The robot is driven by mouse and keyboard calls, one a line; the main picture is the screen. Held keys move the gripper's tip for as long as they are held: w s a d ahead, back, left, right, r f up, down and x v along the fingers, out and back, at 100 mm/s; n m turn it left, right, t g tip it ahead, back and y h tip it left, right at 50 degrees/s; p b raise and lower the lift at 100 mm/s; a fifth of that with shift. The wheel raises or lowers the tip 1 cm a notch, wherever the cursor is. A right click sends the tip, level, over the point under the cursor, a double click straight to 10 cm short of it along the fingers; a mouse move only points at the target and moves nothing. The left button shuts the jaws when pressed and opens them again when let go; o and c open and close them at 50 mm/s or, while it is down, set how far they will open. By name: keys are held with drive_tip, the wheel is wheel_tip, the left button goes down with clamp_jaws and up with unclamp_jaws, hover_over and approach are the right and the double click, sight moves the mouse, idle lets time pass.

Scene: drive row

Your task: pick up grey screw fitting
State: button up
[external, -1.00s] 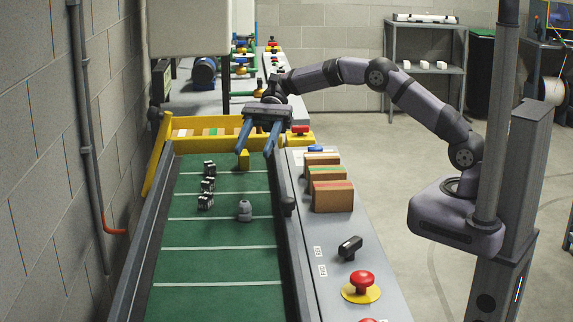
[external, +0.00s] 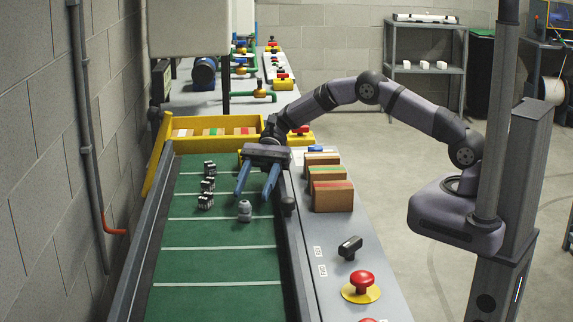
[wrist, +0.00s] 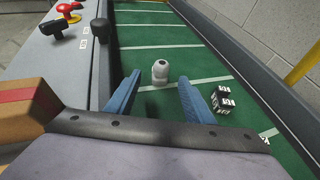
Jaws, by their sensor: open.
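The grey screw fitting (external: 245,210) stands upright on the green conveyor belt (external: 215,266). My gripper (external: 252,196) is open, its two blue fingers pointing down toward the belt just behind and above the fitting. In the wrist view the fitting (wrist: 160,72) shows ahead of the gap between the blue fingertips (wrist: 158,80), with nothing held between them. I cannot tell the exact height of the fingertips above the belt.
Several black-and-white blocks (external: 206,186) stand left of the fitting. The belt's right rail carries a dark knob (external: 288,204). Brown boxes (external: 332,196), a black switch (external: 350,246) and a red button (external: 361,280) sit on the right ledge. The near belt is clear.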

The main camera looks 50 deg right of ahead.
sight(247, 203)
drive_tip(key=shift+p+x, duration=0.65)
drive_tip(key=shift+x, duration=1.95)
drive_tip(key=c, duration=1.1)
